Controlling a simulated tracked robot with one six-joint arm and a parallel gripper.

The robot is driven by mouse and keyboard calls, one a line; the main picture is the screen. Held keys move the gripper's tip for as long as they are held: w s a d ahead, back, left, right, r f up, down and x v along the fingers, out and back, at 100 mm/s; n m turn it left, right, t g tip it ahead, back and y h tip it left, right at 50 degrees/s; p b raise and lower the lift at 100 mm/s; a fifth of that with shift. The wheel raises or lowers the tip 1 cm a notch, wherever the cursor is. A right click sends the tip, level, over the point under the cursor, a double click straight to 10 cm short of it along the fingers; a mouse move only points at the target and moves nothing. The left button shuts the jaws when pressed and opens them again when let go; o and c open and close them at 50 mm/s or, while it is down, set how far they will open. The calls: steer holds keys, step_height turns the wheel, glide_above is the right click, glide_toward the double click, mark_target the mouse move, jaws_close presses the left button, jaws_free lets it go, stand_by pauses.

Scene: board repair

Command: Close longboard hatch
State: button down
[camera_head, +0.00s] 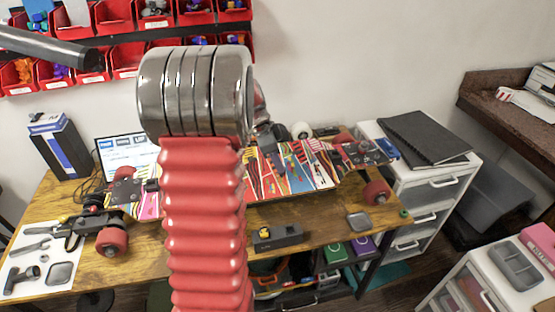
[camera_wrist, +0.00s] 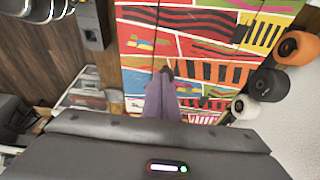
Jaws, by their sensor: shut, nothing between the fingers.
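The longboard (camera_head: 292,168) lies across the workbench, with a multicoloured striped deck and red wheels. In the wrist view its patterned deck (camera_wrist: 200,48) fills the middle. I cannot make out the hatch's edge or tell clearly whether it is open or closed. My gripper (camera_wrist: 166,74) is shut and empty, its purple-grey fingers pointing at the deck. I cannot tell whether the fingertips touch it. In the head view my red arm hides the middle of the longboard and most of the gripper.
A dark tool block (camera_head: 277,236) lies at the bench's front edge; it also shows in the wrist view (camera_wrist: 92,25). An orange wheel (camera_wrist: 297,48) and a white wheel (camera_wrist: 244,107) lie beside the deck. A white drawer cabinet (camera_head: 437,190) stands right of the bench.

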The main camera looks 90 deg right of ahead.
stand_by(0.3)
steer(key=shift+r, duration=0.35)
steer(key=s+a+v, duration=0.1)
steer(key=a+v, duration=0.1)
steer(key=v, duration=1.1)
